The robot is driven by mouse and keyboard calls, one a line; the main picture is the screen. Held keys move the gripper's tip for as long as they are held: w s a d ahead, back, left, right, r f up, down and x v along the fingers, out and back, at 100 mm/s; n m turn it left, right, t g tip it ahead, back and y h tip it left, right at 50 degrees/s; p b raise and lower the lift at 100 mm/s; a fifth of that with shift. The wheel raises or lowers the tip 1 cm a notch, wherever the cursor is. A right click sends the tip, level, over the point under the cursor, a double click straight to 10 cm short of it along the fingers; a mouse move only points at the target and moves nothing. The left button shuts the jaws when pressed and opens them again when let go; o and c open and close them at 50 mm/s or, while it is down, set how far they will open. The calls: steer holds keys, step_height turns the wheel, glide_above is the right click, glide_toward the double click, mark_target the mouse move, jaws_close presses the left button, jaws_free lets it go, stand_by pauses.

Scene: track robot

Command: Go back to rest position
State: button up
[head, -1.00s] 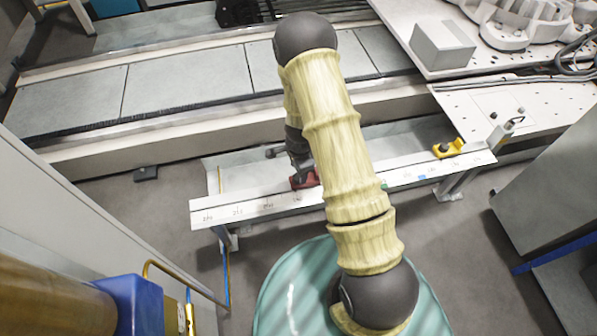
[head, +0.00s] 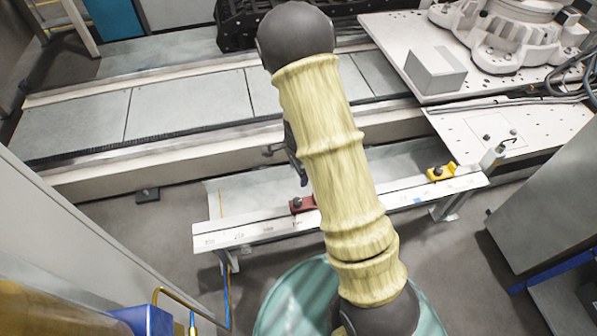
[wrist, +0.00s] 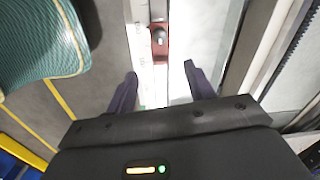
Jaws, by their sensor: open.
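My gripper (wrist: 160,88) shows in the wrist view with its two dark fingers spread apart and nothing between them. A red block with a dark knob (wrist: 159,40) sits on the white marked rail, ahead of the fingertips and apart from them. The same red block (head: 302,204) shows in the head view on the rail, just left of my arm. In the head view my yellow-sleeved arm hides most of the gripper; only a dark part shows at its left side, above the rail.
The white rail (head: 262,229) has printed numbers and a yellow block (head: 441,172) near its right end. Behind it runs a long grey track (head: 190,92). A grey box (head: 434,70) stands on the white platform at right. Cabinets flank both sides.

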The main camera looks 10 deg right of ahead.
stand_by(0.3)
steer(key=s+d+r+n+t+p, duration=0.1)
steer(key=s+r+n, duration=0.6)
steer(key=r+n, duration=0.15)
steer(key=s+d+r+n+t, duration=0.1)
steer(key=s+r+n, duration=0.6)
steer(key=r, duration=0.3)
steer(key=w+p+v, duration=0.2)
steer(key=p+v, duration=1)
steer(key=w+r+p+v, duration=0.1)
steer(key=w+p+v, duration=0.2)
steer(key=p+v, duration=0.8)
steer(key=shift+a+r+p, duration=0.35)
steer(key=shift+r+p, duration=0.15)
steer(key=shift+p, duration=0.15)
